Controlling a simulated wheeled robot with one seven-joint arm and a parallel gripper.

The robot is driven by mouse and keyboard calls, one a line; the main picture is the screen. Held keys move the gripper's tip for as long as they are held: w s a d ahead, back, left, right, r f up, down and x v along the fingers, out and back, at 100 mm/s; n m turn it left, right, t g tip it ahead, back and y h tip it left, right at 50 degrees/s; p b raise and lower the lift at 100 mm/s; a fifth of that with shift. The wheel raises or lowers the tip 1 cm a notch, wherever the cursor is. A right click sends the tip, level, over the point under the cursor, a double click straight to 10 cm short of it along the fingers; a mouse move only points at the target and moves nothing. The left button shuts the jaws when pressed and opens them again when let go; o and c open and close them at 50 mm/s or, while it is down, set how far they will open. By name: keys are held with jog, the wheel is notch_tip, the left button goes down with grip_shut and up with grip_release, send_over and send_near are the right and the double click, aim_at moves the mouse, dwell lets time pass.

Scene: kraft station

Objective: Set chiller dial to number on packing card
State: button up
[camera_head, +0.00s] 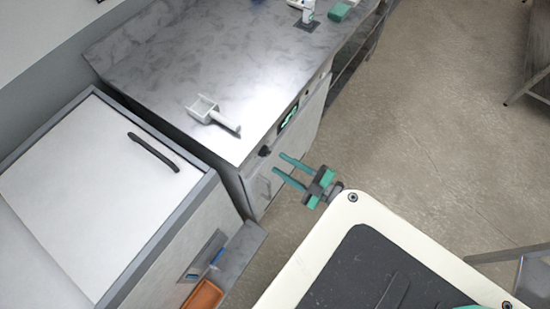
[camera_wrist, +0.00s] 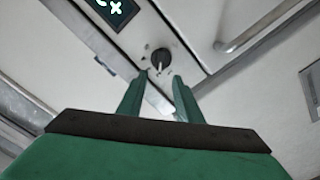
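The chiller's dial is a dark round knob (camera_wrist: 160,60) with a pale pointer, on the front panel in the wrist view. In the head view the dial (camera_head: 265,151) is a small dark spot on the counter unit's front. A dark display (camera_wrist: 117,8) with pale green marks sits beside it; it also shows in the head view (camera_head: 288,118). My gripper (camera_head: 281,163) has two teal fingers, open and empty, just in front of the panel. In the wrist view its fingertips (camera_wrist: 160,74) lie either side below the knob, apart from it. I cannot make out a packing card.
A white scoop-like holder (camera_head: 205,110) lies on the steel countertop (camera_head: 160,60). A white bottle (camera_head: 308,12) and a green block (camera_head: 339,12) stand at the back. A white-lidded chest (camera_head: 100,190) with a black handle is at left, with an orange bin (camera_head: 203,295) below.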

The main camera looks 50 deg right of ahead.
jog(key=s, duration=0.6)
jog(key=shift+d, duration=0.25)
jog(key=shift+s, duration=0.1)
jog(key=s+a+r+m+g, duration=0.1)
jog(key=a+m, duration=0.2)
jog(key=a, duration=0.7)
jog(key=s+a+r+m+h, duration=0.1)
jog(key=a+r+m, duration=0.1)
jog(key=a, duration=0.9)
jog(key=s+a+r+m+g, duration=0.1)
jog(key=a+m, duration=0.3)
jog(key=a, duration=0.7)
jog(key=shift+a+r+g+h, duration=0.2)
jog(key=shift+r+g+h, duration=0.1)
jog(key=shift+r, duration=0.05)
